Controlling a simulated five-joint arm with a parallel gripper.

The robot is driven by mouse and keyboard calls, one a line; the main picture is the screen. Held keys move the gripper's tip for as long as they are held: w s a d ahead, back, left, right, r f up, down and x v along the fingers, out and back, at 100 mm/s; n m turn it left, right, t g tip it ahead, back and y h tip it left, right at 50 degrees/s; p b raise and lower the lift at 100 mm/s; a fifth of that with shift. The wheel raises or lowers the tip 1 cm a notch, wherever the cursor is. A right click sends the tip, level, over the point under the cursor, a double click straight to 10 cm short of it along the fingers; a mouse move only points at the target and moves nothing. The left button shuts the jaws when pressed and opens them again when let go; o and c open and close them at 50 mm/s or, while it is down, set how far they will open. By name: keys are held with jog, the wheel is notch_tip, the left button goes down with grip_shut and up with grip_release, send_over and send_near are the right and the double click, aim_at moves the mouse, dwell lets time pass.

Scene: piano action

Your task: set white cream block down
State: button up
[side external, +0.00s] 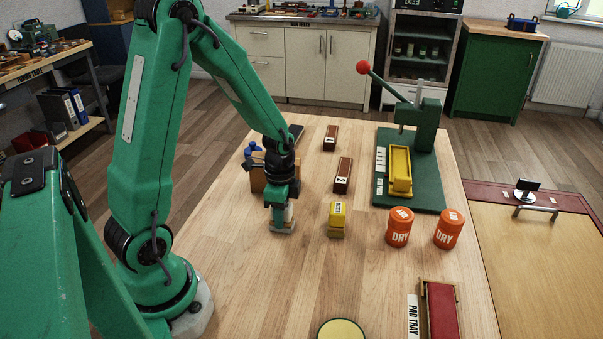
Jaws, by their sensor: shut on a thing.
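My gripper (282,207) points down over the left-middle part of the wooden table. It is shut on the white cream block (284,227), a small pale piece showing just below the fingers. The fingers hide its upper part. The block is at or very close to the tabletop; I cannot tell whether it touches. A yellow block (337,220) stands apart to its right.
Two brown blocks marked with numbers (342,175) (330,138) lie behind. Two orange DRY jars (399,228) (448,229) stand right. A green press (425,130) holds a yellow piece. A pad tray (441,310) and a round yellow-topped thing (341,330) are at the front. Table left of front is clear.

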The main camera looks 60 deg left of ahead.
jog(key=o, duration=1)
jog(key=shift+f, duration=0.1)
jog(key=shift+r, duration=6.2)
jog(key=shift+s+d+r+n+t, duration=0.95)
jog(key=shift+s+d+r+n, duration=0.55)
jog(key=shift+d+r, duration=0.15)
jog(key=shift+s+d+r+n+t, duration=0.9)
jog(key=shift+s+d+r+n, duration=0.65)
jog(key=shift+r, duration=0.25)
jog(key=shift+s+d+r+n+t, duration=0.95)
jog(key=shift+s+d+r+n, duration=0.55)
jog(key=shift+r, duration=0.2)
